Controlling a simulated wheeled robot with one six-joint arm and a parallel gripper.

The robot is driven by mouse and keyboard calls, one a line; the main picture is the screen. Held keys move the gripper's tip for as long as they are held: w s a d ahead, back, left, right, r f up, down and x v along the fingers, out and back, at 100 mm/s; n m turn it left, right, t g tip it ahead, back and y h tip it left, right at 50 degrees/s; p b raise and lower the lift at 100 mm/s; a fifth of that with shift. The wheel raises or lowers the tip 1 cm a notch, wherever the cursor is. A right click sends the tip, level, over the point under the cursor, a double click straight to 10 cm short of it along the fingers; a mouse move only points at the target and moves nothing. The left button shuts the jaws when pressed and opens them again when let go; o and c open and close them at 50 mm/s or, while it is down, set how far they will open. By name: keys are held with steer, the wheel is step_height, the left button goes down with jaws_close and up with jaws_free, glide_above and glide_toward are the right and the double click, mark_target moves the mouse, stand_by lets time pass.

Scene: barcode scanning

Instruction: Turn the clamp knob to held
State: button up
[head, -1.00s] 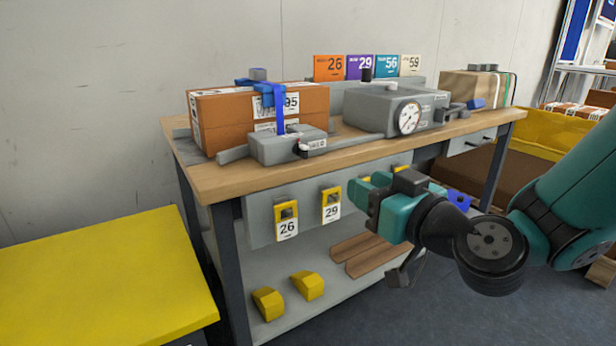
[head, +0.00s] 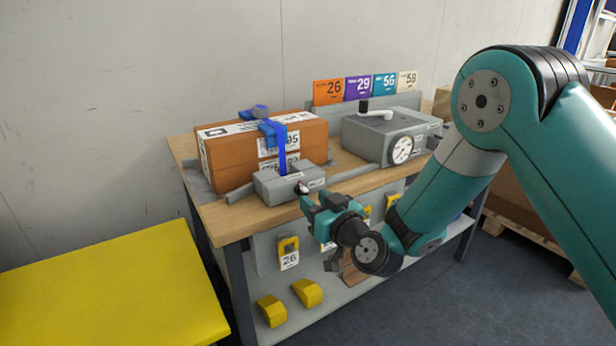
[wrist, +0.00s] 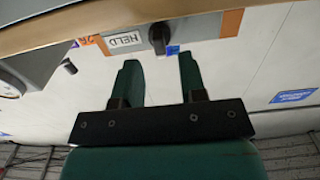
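The clamp block (head: 284,184) is a grey box in front of the strapped brown package (head: 225,150) at the bench's left. Its small dark knob (head: 302,187) is on the front face, beside a white label. In the wrist view the knob (wrist: 158,38) is black, its bar roughly upright, with a white HELD label (wrist: 124,40) left of it and a small blue label (wrist: 173,50) at its lower right. My gripper (head: 316,202) is open and empty, just in front of the knob. In the wrist view its green fingers (wrist: 159,64) stand either side of the knob's line, apart from it.
A grey gauge box (head: 385,135) with a crank stands right of the clamp. The wooden bench edge (head: 225,228) runs close to my gripper. A yellow table (head: 110,290) stands at left.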

mark_target(307, 194)
steer(key=p+x, duration=0.1)
steer(key=x, duration=0.1)
steer(key=shift+w+a+r+p, duration=0.15)
steer(key=shift+w+a+p, duration=0.1)
steer(key=shift+p, duration=0.1)
steer(key=shift+w+a+f, duration=0.1)
steer(key=shift+w+f, duration=0.1)
jaws_close()
